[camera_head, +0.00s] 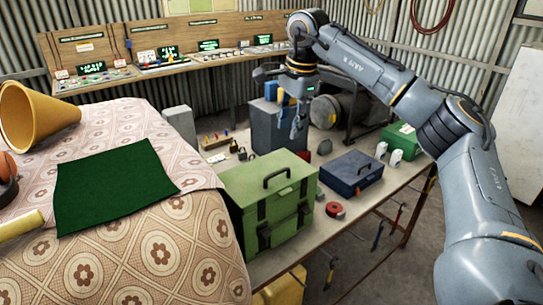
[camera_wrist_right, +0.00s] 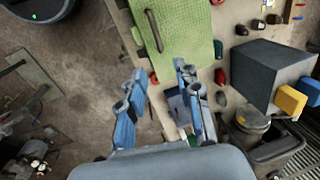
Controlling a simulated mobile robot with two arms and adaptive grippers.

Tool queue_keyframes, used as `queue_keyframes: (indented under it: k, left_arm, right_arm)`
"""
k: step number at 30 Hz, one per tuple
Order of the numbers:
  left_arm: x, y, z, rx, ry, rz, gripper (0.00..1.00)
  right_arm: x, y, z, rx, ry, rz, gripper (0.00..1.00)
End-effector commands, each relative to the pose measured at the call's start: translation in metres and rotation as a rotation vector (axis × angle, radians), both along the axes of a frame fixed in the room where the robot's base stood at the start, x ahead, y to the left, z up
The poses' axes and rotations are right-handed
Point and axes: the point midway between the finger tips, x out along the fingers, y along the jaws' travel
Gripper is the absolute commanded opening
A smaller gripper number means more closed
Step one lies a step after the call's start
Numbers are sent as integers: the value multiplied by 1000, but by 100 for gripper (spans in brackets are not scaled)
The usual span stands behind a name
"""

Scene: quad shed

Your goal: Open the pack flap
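A light green case (camera_head: 265,205) with a dark top handle and front straps stands on the workbench; its lid looks shut. The wrist view shows its top and handle (camera_wrist_right: 180,35) beyond my fingers. A dark green flat sheet (camera_head: 115,185) lies on the patterned cloth (camera_head: 160,255) at the left. I cannot tell for sure which of these is the pack flap. My right gripper (camera_head: 298,125) hangs above the bench behind the case, fingers down. In the wrist view my right gripper (camera_wrist_right: 160,75) is open, with nothing between its fingers. My left gripper is not in view.
A dark blue toolbox (camera_head: 350,172), a grey box (camera_head: 278,128) and a red tape roll (camera_head: 335,209) stand on the bench. A yellow cone (camera_head: 35,115) lies on the cloth. A control-panel bench (camera_head: 160,75) runs along the back wall.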

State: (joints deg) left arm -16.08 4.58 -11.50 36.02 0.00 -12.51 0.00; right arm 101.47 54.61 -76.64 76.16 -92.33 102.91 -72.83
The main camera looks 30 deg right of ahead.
Motion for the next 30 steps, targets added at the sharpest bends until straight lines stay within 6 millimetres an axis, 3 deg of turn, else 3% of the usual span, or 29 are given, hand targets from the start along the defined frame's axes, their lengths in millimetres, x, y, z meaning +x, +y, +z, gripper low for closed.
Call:
queue_keyframes:
  k: [5, 12, 15, 21, 25, 30]
  left_arm:
    - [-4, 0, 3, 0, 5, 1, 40]
    - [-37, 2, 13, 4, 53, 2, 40]
    - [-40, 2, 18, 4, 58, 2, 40]
    - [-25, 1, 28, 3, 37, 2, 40]
    - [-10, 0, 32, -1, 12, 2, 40]
    - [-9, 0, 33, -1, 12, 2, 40]
  right_arm:
    - [2, -1, -12, -2, 3, 1, 34]
    - [10, 0, -57, -2, 6, 0, 34]
    - [14, 0, -78, -2, 5, -1, 34]
    - [21, 1, -113, -1, 3, -1, 34]
    - [24, 1, -127, -1, 1, -2, 34]
    - [26, 1, -135, 0, -1, -1, 34]
